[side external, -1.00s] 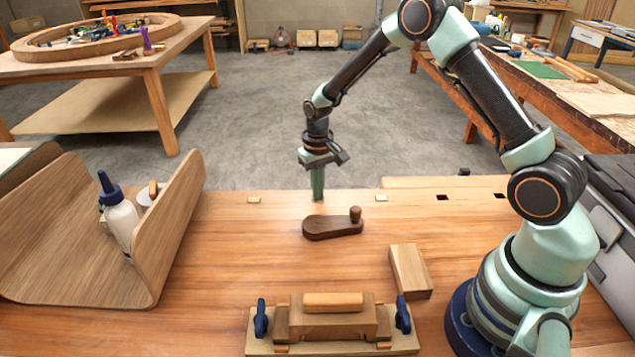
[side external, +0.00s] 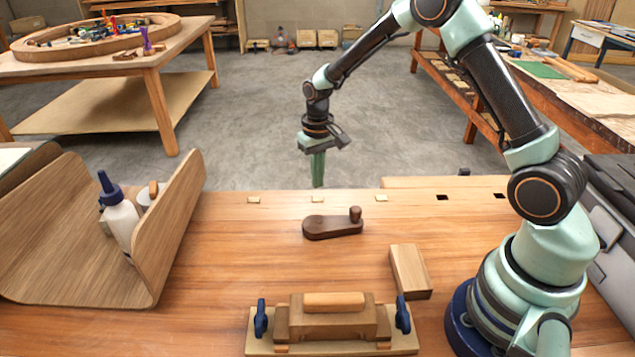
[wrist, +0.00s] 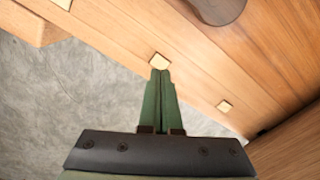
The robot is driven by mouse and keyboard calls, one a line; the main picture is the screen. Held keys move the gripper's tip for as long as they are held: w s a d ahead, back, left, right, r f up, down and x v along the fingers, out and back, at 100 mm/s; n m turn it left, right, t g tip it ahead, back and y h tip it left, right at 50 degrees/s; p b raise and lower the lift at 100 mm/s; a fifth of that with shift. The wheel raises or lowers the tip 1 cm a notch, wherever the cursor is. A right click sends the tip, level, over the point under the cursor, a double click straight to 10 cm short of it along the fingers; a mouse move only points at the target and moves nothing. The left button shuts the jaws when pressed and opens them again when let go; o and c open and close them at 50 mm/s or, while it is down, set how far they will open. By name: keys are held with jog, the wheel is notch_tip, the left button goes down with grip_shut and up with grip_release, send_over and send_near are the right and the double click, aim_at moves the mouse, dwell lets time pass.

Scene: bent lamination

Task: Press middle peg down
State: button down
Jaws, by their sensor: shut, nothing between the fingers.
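Pale square pegs sit in a row along the far edge of the workbench. The middle peg (wrist: 160,61) shows just beyond my fingertips in the wrist view. The left peg (side external: 254,200) and the right peg (side external: 381,198) stand apart on either side of it in the side view. My gripper (side external: 318,186) points straight down with its green fingers together and empty, a little above the middle peg. It also shows in the wrist view (wrist: 160,73). I cannot tell exactly how high the middle peg stands.
A dark wooden piece with a knob (side external: 332,227) lies nearer the camera. A clamped wooden block fixture (side external: 333,325), a loose block (side external: 410,271) and a bent wooden shell (side external: 175,225) with a glue bottle (side external: 121,220) stand on the bench. Two dark holes continue the row to the right.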

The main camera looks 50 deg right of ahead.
jog(key=shift+r, duration=2)
notch_tip(320, 180, up, 12)
jog(key=r+n+t, duration=0.1)
jog(key=t, duration=0.2)
send_over(318, 199)
jog(key=s+a, duration=0.2)
jog(key=s, duration=0.4)
jog(key=s+a+r+n+t, duration=0.1)
jog(key=s+r, duration=0.1)
jog(key=s, duration=0.4)
jog(key=s+a+r+n+t, duration=0.1)
jog(key=s+r, duration=0.1)
jog(key=s, duration=0.3)
jog(key=shift+s+a+t, duration=0.3)
jog(key=shift+s+a, duration=0.05)
